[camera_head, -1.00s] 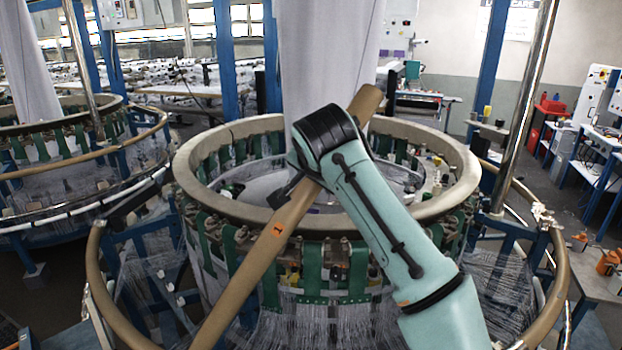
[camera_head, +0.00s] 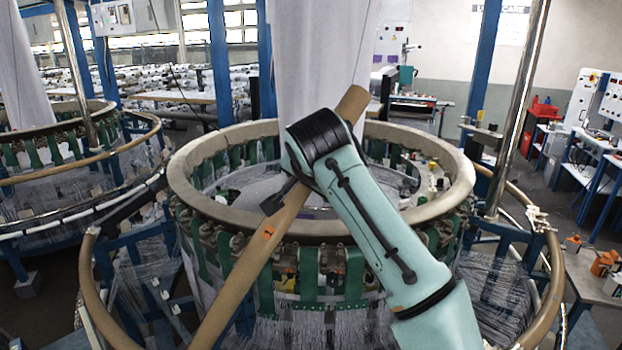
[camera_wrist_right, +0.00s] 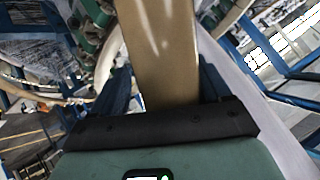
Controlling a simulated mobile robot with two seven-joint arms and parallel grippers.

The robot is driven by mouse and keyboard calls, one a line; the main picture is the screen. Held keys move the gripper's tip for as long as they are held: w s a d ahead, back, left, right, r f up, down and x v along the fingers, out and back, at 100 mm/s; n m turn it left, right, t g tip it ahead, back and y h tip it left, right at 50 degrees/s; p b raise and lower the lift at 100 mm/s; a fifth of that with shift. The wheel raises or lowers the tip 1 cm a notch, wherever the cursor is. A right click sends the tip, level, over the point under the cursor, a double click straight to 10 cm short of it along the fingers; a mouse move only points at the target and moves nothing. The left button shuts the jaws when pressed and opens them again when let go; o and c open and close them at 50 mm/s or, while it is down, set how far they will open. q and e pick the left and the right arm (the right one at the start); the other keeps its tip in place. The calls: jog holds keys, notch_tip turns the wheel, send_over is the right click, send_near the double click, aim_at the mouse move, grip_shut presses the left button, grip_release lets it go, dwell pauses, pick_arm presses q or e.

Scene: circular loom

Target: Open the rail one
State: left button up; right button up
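Rail one (camera_head: 243,272) is a long tan bar with an orange mark. In the head view it slants from the bottom left up across the front of the circular loom (camera_head: 185,190), and its upper end shows above my arm. My right gripper (camera_head: 285,192) is at the middle of the rail. A dark finger part shows at the rail's left side; the rest is hidden behind the rail and my arm. In the right wrist view the rail (camera_wrist_right: 158,60) runs straight in to the dark gripper body. The fingertips are not clear there. My left gripper is not in view.
A curved tan guard rail (camera_head: 556,270) surrounds the loom on the right, and another curved part (camera_head: 90,290) is at the left. A metal post (camera_head: 520,110) rises on the right. A white fabric column stands behind my arm. A second loom (camera_head: 75,170) is at the left.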

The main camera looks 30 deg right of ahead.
jog(key=v, duration=1.3)
jog(key=shift+a, duration=0.15)
